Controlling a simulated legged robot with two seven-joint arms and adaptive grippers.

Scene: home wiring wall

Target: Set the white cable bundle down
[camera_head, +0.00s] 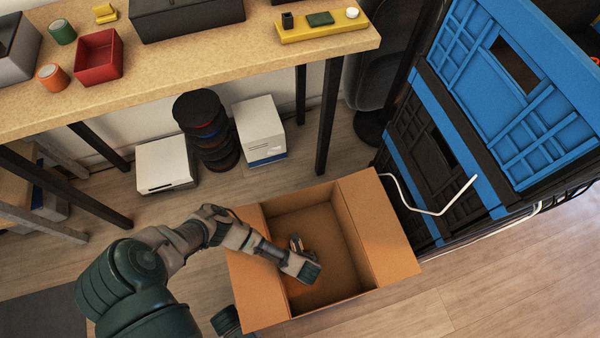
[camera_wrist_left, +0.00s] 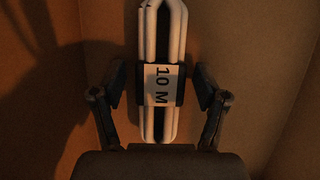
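The white cable bundle (camera_wrist_left: 160,114), with a wrap marked "10 M", lies between the fingers of my left gripper (camera_wrist_left: 160,88) in the left wrist view. The fingers stand apart, with a gap on each side of the wrap. In the head view my left gripper (camera_head: 297,245) is inside the open cardboard box (camera_head: 388,228). Brown box walls surround the bundle in the wrist view. I cannot tell whether the bundle rests on the box floor. In the head view I cannot make it out. My right gripper is not in view.
Blue and black crates (camera_head: 520,90) stand at right, with a loose white cable (camera_head: 425,209) hanging beside them. A wooden workbench (camera_head: 200,75) with trays and spools is behind. Under it are white boxes (camera_head: 165,165) and a dark stack of spools (camera_head: 207,130). Floor right of the box is clear.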

